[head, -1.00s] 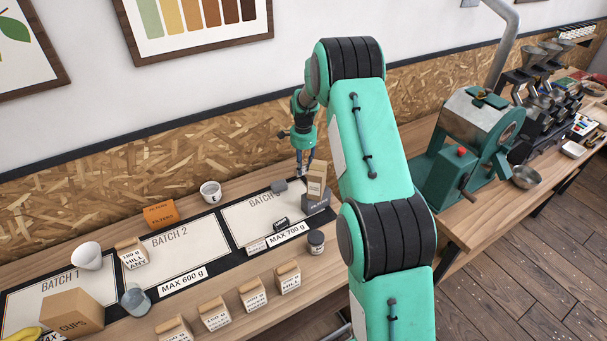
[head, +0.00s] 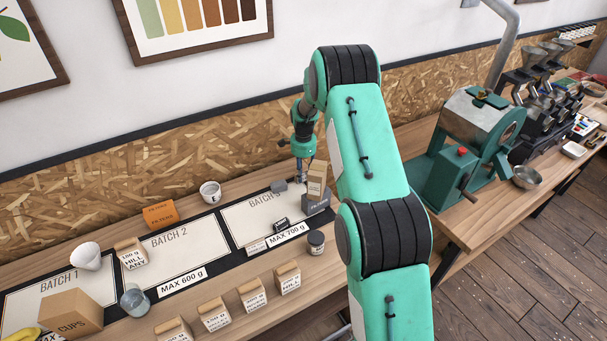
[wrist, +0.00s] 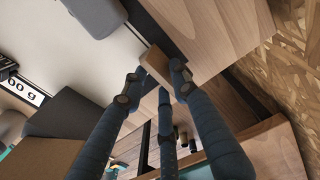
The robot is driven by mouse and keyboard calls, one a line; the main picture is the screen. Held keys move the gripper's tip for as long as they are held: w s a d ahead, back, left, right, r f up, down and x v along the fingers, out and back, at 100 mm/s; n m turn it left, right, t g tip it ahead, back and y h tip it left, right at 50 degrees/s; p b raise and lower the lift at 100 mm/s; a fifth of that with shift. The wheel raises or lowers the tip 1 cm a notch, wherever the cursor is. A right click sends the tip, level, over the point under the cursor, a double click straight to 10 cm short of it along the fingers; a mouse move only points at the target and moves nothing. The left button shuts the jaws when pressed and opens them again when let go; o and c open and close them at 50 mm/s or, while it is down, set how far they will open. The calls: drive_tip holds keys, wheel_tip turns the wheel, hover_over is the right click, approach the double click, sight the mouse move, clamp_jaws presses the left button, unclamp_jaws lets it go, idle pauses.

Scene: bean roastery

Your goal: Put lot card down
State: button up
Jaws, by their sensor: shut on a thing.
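My gripper (head: 299,180) is low over the right end of the Batch 3 mat (head: 245,222), left of the upright paper bag. In the wrist view the fingertips (wrist: 155,79) are shut on a small, plain tan piece (wrist: 157,66), which I take for the lot card. No lettering shows on it from this side. In that view it overlaps the edge between the pale mat and the wood counter; I cannot tell whether it touches the surface. In the head view the fingers and bag hide it.
A paper bag (head: 317,180) stands on a dark grey box (head: 316,204), close right of my gripper. A grey object (head: 279,186) lies just left. A black tag (head: 281,225), a MAX 700 g sign (head: 287,235) and a dark jar (head: 316,242) are nearer the front. The mat's middle is clear.

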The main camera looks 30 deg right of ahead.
sight(303, 175)
drive_tip(key=o, duration=1)
drive_tip(key=shift+o, duration=0.2)
wheel_tip(303, 175, up, 12)
drive_tip(key=p, duration=0.1)
drive_tip(key=shift+p, duration=0.3)
drive_tip(key=shift+r, duration=0.1)
drive_tip(key=shift+r, duration=0.1)
